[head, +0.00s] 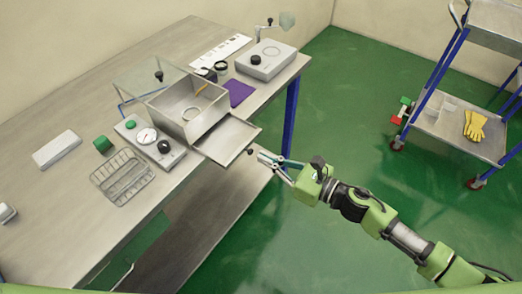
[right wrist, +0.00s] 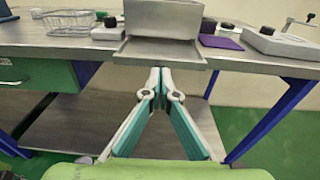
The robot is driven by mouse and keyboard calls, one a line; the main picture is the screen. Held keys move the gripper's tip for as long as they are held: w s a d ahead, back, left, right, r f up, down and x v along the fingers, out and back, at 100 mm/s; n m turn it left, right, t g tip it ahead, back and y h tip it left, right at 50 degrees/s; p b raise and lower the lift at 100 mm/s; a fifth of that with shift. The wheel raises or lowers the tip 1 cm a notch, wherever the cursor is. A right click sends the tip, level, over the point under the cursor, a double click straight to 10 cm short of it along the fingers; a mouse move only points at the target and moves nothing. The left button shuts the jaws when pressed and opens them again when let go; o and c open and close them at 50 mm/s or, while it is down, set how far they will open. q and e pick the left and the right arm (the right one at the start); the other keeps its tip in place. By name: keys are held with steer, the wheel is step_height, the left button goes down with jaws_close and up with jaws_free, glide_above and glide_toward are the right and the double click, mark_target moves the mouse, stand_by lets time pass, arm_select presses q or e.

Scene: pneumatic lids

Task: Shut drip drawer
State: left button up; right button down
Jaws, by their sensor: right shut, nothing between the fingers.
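The drip drawer (head: 228,140) is a shallow metal tray. It sticks out from the front of a metal box (head: 188,108) and reaches over the table's front edge. A small dark knob (head: 250,152) shows at its front. The drawer also shows in the right wrist view (right wrist: 158,51), straight ahead, below the box. My right gripper (head: 262,157) is shut and empty, just in front of the drawer front; its fingertips (right wrist: 160,76) appear below the drawer in the wrist view. Whether they touch it I cannot tell. My left gripper is not in view.
The box's clear lid (head: 140,72) stands open. A gauge panel (head: 150,141) and a wire basket (head: 123,176) are left of the drawer; a purple cloth (head: 238,92) is right. A blue table leg (head: 291,110) stands beyond my gripper. The green floor (head: 345,110) is open towards a cart (head: 455,135).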

mark_target(243, 145)
steer(key=shift+x, duration=1)
steer(key=x, duration=0.3)
steer(key=b+x, duration=0.1)
steer(key=x, duration=0.4)
steer(key=shift+w+a+r, duration=0.2)
steer(key=shift+w+r, duration=0.05)
steer(key=shift+w, duration=0.05)
steer(key=shift+s+d, duration=0.1)
